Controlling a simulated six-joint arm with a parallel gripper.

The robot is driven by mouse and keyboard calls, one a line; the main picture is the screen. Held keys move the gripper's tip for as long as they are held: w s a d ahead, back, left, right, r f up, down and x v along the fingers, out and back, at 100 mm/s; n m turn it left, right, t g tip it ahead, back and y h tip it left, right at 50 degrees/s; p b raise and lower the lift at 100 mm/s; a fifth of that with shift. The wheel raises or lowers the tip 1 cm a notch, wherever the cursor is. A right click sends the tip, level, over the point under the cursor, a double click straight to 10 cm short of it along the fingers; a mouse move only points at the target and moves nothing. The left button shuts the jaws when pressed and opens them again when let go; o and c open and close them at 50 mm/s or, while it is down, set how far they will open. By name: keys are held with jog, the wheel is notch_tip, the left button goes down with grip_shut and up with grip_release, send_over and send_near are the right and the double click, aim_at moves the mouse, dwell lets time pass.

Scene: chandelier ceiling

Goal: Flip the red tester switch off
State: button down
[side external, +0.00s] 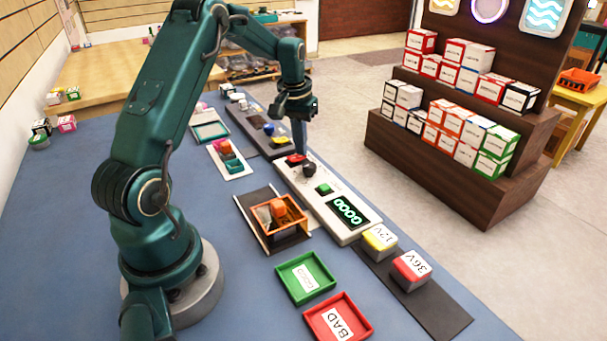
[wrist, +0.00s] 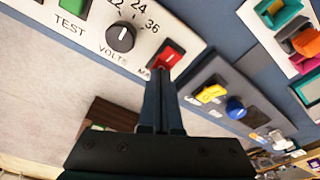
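The red switch (side external: 295,159) is on the far end of the white tester panel (side external: 330,205). In the wrist view the red switch (wrist: 169,57) shows a white mark on its face, and the label beside it is partly hidden. My gripper (side external: 301,147) points down just behind the switch in the side view. In the wrist view my gripper (wrist: 161,75) has its two fingers together with nothing visible between them, and the tips overlap the switch's lower edge. I cannot tell whether they touch it.
The tester also carries a black volts knob (wrist: 121,37), a green test button (side external: 323,188) and a lit display (side external: 347,211). A dark panel (side external: 262,131) with yellow and blue controls lies beyond. An orange crate (side external: 278,214) stands left of the tester.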

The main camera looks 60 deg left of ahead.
jog(key=shift+f, duration=0.15)
jog(key=shift+r, duration=3.55)
